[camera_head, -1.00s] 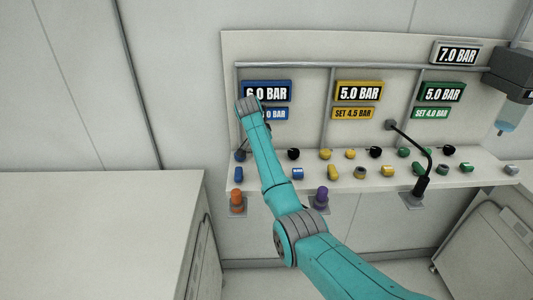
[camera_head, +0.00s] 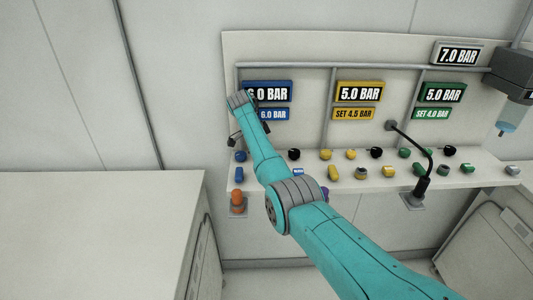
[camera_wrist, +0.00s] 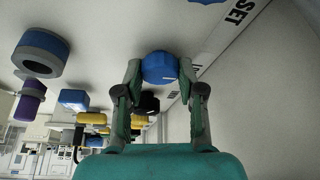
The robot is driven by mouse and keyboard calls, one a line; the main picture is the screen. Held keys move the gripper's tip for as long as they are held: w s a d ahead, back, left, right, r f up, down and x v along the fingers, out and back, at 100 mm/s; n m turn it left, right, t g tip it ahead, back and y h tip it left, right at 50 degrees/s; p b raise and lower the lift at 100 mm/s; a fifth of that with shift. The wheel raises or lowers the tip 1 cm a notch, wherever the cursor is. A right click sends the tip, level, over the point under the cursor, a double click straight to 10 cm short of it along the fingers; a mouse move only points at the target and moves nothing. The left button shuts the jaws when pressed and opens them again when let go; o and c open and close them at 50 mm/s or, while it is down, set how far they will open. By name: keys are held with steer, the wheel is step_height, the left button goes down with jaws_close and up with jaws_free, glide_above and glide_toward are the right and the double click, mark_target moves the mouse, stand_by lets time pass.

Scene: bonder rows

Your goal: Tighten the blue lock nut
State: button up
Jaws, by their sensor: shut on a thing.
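My gripper (camera_wrist: 160,72) has its two fingertips on opposite sides of a round blue nut (camera_wrist: 160,67), which I take for the blue lock nut. A small white mark shows on its near edge. My gripper is shut on it. In the head view my arm covers the nut, and only dark parts of my gripper show past my wrist. A second blue part (camera_head: 240,156) stands at the left end of the shelf's back row, apart from the held nut.
A black knob (camera_wrist: 148,105) stands close beside the held nut. A blue-grey ring (camera_wrist: 40,52) and a purple cylinder (camera_wrist: 30,100) lie farther left in the wrist view. Yellow and green fittings fill the shelf (camera_head: 385,187) rightward. A black bent-arm device (camera_head: 422,186) rises at its front edge.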

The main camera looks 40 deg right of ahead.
stand_by(0.4)
steer(key=o, duration=1.1)
steer(key=shift+o, duration=0.2)
steer(key=v, duration=1.2)
